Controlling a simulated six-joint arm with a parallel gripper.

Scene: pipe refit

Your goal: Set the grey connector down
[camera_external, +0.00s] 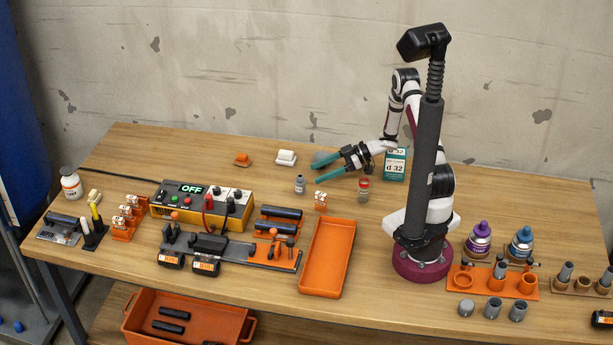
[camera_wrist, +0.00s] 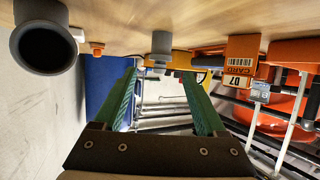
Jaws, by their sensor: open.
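The grey connector (camera_external: 322,156) stands on the table at the back middle, partly hidden behind my gripper's upper finger in the external view. In the wrist view the grey connector (camera_wrist: 60,17) is a wide grey tube piece with a dark round opening, resting on the tabletop at the upper left. My gripper (camera_external: 317,172) has long green fingers spread apart, with nothing between them. In the wrist view the open gripper (camera_wrist: 160,80) lies beside the connector, which is outside the fingers.
A white block (camera_external: 286,158) sits behind. An empty orange tray (camera_external: 328,258) lies in front.

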